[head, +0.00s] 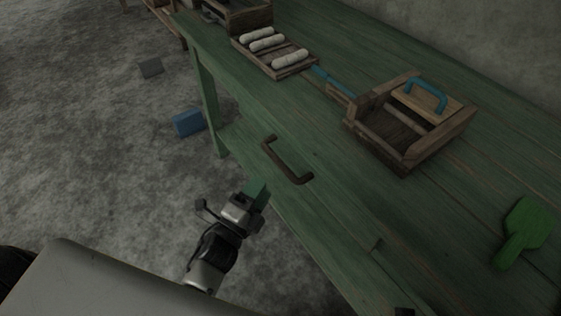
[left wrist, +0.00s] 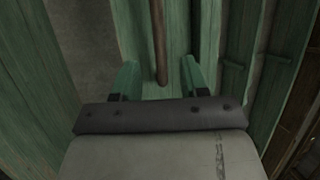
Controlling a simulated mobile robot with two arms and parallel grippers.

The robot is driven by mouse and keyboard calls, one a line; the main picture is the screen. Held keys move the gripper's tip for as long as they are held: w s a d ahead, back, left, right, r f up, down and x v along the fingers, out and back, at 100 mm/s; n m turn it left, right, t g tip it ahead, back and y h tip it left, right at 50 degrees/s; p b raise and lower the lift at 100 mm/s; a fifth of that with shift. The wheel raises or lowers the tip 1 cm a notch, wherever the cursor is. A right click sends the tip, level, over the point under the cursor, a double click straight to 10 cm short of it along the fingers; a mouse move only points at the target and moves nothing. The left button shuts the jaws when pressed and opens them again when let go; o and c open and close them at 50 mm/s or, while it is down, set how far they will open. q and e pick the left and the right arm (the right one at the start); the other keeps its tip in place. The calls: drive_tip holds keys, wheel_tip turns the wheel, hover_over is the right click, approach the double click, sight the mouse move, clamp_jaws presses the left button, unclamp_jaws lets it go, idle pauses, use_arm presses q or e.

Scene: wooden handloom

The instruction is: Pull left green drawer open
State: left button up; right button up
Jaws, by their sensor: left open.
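The left green drawer (head: 325,212) is in the front of the green table, and its front looks flush with the table. Its dark brown bar handle (head: 287,161) stands out from it near the middle of the head view. My left gripper (head: 256,190) is open, just below and left of the handle in the head view. In the left wrist view the handle (left wrist: 159,45) runs down the picture between the two green fingertips of my left gripper (left wrist: 158,78). Clear gaps show on both sides, and neither finger touches it.
On the tabletop are a tray (head: 306,73) with white rolls, a wooden box (head: 375,152) with a blue-handled block (head: 426,96), and a green paddle-shaped thing (head: 523,233). A blue box (head: 188,122) lies on the floor by the table leg. The floor left of the table is mostly clear.

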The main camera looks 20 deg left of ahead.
sight(278, 160)
use_arm(q)
drive_tip(key=x, duration=0.9)
drive_tip(key=shift+a+f, duration=0.1)
drive_tip(key=shift+f, duration=0.1)
clamp_jaws()
